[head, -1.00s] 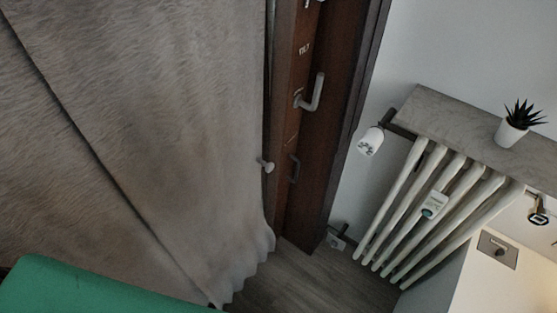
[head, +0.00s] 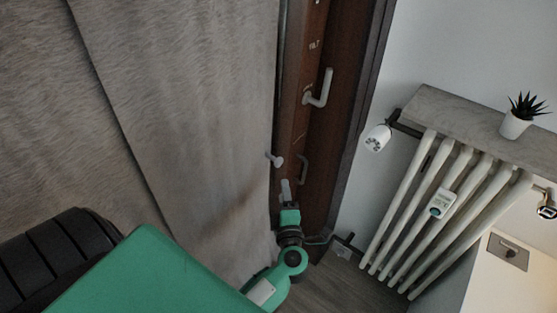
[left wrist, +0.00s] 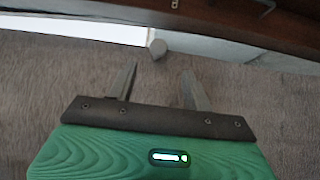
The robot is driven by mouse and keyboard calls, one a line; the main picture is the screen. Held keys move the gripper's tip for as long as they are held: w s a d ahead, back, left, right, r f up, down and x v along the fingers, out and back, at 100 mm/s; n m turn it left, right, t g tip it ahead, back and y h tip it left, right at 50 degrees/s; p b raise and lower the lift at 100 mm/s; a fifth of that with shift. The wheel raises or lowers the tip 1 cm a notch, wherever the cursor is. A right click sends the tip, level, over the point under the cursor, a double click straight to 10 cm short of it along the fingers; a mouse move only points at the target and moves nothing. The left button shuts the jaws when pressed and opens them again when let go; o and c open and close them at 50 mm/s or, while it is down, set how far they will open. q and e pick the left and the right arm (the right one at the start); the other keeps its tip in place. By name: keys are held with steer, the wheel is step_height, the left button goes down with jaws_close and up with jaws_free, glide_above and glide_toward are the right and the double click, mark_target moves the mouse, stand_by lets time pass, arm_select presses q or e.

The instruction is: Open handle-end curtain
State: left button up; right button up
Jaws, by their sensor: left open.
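The grey-beige curtain (head: 190,110) hangs across the left of the head view, its free edge beside the dark wooden door. A small pale knob-like handle (head: 275,160) sticks out at that edge. My left gripper (head: 286,187) is just below the handle in the head view and apart from it. In the left wrist view, the two spread fingers (left wrist: 160,70) are open with nothing between them. The round handle end (left wrist: 157,47) lies just beyond the fingertips, roughly centred in the gap, with curtain fabric (left wrist: 50,75) around. My right gripper is not in view.
The brown door (head: 325,130) with a lever handle (head: 321,90) stands right of the curtain. A white radiator (head: 440,200) under a stone shelf (head: 440,110) with a potted plant (head: 517,120) is farther right. Some wood floor is bare below.

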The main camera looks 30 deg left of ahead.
mark_target(279, 165)
arm_select(q)
steer(key=p+x, duration=0.1)
steer(key=x, duration=0.5)
steer(key=p+x, duration=0.2)
steer(key=x, duration=0.4)
steer(key=shift+w+a+r, duration=0.15)
steer(key=shift+a+r, duration=0.1)
steer(key=shift+a, duration=0.05)
steer(key=shift+w+a+p, duration=0.3)
steer(key=shift+w+p, duration=0.05)
steer(key=shift+w, duration=0.05)
steer(key=shift+a, duration=0.1)
jaws_close()
steer(key=shift+f, duration=0.1)
